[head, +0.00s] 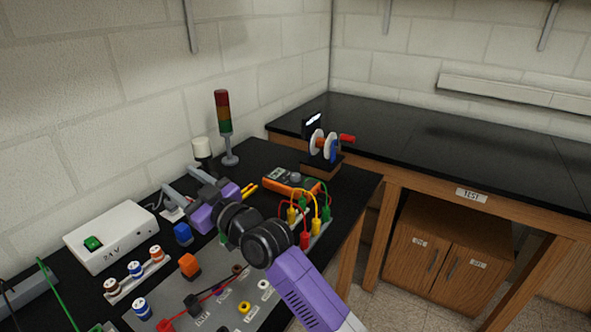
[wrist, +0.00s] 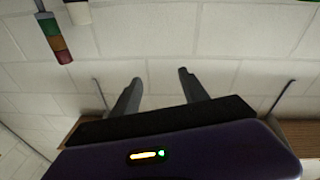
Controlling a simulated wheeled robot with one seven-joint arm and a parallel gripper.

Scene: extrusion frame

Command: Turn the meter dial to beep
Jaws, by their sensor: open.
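The orange meter (head: 291,181) lies on the black bench, right of my gripper in the head view. It has a grey display end and a dark dial area, too small to read the dial's setting. Wires and coloured clips stand close in front of it. My gripper (head: 178,193) is open and empty, pointing left toward the wall, apart from the meter. In the wrist view my two open fingers (wrist: 158,82) show against the block wall. The meter is not in the wrist view.
A signal tower (head: 225,125) stands behind my gripper. A white 24V box (head: 111,236) is at left. Red, yellow and green clips (head: 304,236) crowd the bench's front right. A spool stand (head: 322,165) is at the back right. The far TEST bench (head: 450,145) is mostly clear.

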